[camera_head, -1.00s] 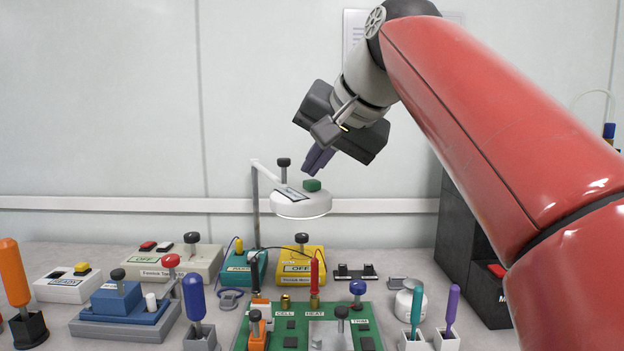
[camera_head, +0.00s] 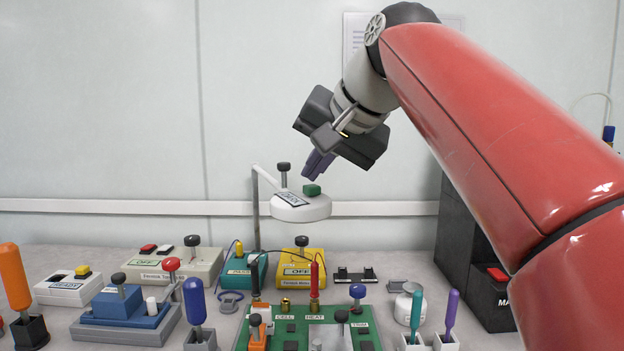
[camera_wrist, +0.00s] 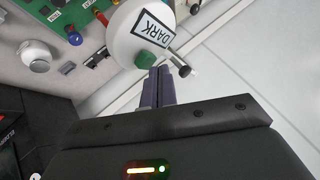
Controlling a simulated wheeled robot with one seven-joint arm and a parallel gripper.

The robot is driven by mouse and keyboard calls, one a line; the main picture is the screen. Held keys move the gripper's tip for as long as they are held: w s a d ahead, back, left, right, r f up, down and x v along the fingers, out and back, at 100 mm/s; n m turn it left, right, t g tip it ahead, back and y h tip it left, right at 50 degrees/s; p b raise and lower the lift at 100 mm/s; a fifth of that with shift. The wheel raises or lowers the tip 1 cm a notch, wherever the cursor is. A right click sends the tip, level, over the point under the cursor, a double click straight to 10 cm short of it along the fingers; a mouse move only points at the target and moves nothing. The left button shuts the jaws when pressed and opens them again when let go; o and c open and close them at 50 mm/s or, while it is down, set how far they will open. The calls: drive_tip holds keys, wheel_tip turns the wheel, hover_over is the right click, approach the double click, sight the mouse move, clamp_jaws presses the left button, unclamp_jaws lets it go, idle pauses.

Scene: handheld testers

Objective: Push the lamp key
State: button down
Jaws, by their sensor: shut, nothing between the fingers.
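The lamp has a round white head (camera_head: 300,207) on a thin arm and post. The green key (camera_head: 312,190) sits on top of the head, beside a label that reads DARK in the wrist view (camera_wrist: 152,37). A black-topped lever (camera_head: 283,168) stands behind the label. My gripper (camera_head: 308,178) points down with its purple fingers shut and empty, its tips just above the green key. In the wrist view, the fingertips (camera_wrist: 157,72) are close to the key (camera_wrist: 146,60); I cannot tell whether they touch it.
Below the lamp, the bench holds a green circuit board (camera_head: 290,329), a yellow tester (camera_head: 302,268), a teal box (camera_head: 242,270) and a blue device (camera_head: 118,303). A dark cabinet (camera_head: 462,240) stands at the right. The wall behind the lamp is mostly bare.

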sight(316, 198)
wheel_tip(316, 198, up, 2)
drive_tip(key=shift+r+p, duration=0.15)
drive_tip(key=shift+p, duration=1.1)
wheel_tip(316, 198, up, 4)
drive_tip(key=shift+f, duration=0.2)
